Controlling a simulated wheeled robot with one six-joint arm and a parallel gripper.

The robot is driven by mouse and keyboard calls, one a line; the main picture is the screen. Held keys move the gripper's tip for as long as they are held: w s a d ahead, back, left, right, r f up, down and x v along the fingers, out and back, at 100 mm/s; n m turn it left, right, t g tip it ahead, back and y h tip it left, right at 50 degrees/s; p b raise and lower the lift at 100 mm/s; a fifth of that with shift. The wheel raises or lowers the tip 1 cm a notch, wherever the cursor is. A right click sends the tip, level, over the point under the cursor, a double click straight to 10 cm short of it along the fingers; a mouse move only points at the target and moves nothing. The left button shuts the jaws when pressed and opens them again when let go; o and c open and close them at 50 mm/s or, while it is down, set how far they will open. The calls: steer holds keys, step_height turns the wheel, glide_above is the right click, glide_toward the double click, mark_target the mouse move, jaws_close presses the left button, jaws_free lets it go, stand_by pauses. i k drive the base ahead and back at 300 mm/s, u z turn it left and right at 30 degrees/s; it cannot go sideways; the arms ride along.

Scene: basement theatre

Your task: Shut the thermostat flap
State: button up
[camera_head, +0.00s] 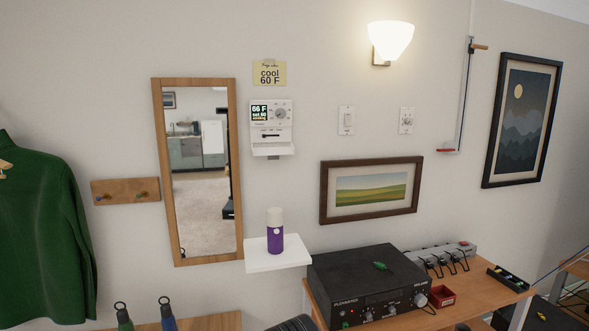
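The white thermostat (284,127) is on the wall, right of the mirror. Its small screen (260,113) reads 66 F, with smaller text that seems to say set 60. A round dial (280,115) is beside the screen. The flap (272,151) is at the thermostat's lower edge and stands out from the body, folded down and open. A yellow note (269,73) above reads "cool 60 F". My gripper is not in view.
A white shelf (290,259) with a purple bottle (275,232) juts out below the thermostat. The mirror (157,170) is close on its left. A framed landscape (370,190) and a desk with a black amplifier (350,268) are lower right. The wall around the flap is clear.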

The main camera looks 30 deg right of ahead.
mark_target(272, 153)
steer(key=k, duration=0.7)
steer(key=u, duration=0.45)
steer(key=i, duration=1.9)
steer(key=z, duration=1.3)
